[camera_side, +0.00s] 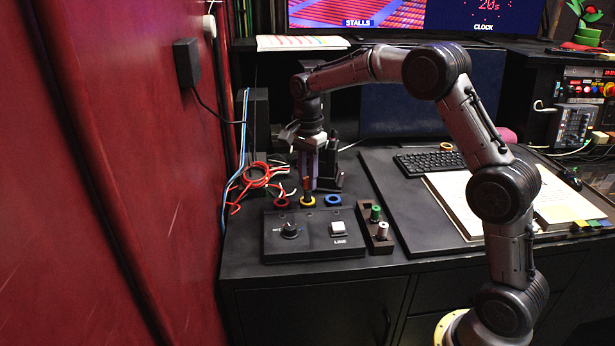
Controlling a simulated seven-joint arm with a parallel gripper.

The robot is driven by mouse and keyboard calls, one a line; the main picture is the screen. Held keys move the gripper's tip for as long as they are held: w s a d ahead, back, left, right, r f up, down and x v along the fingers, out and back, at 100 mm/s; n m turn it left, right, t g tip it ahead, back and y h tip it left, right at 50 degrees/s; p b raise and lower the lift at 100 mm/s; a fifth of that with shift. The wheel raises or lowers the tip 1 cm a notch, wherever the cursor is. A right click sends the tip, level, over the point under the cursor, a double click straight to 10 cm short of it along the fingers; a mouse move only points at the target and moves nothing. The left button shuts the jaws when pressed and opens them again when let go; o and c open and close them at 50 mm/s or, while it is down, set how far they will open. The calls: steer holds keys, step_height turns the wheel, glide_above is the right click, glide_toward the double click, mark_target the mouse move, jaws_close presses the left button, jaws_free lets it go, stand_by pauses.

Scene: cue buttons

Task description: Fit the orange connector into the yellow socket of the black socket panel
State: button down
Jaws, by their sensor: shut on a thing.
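My gripper (308,180) points straight down over the back of the desk and is shut on the orange connector (307,187), which shows as a small upright orange-brown piece. The connector's lower end is at the yellow socket (308,203), a yellow ring in the middle of the black socket panel. I cannot tell whether it is inside the ring or just above it. A red socket (281,203) lies to the left and a blue socket (333,201) to the right. The panel's own body is hard to make out against the dark desk.
A black control box (268,240) with a knob and a LINE button stands in front of the sockets. Loose cables (262,172) lie left, near the red wall.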

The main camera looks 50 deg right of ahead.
steer(key=shift+f, duration=1.2)
stand_by(1.1)
steer(key=c, duration=0.5)
jaws_free()
steer(key=shift+r, duration=3.55)
